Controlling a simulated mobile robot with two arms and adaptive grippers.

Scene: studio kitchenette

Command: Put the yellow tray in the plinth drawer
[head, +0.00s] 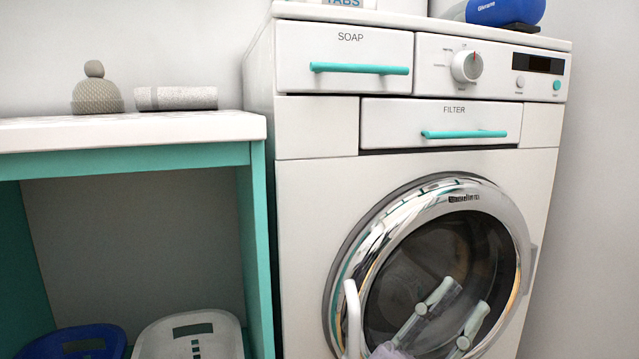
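The yellow tray does not show in the head view. No drawer marked as a plinth drawer shows either, and the foot of the washing machine (310,240) is below the picture. My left gripper (466,296) is low in the picture, in front of the round door. Its two pale grey fingers stand apart, with nothing seen between them. A pale upright bar left of them may be part of my arm; I cannot tell. My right gripper is out of view.
The machine has a SOAP drawer (343,55) and a FILTER drawer (441,122), both shut, and a shut chrome-rimmed door (507,222). A teal stand (258,240) on the left holds a knit hat (97,95) and rolled towel (175,98). Blue (75,343) and white (190,340) containers sit below.

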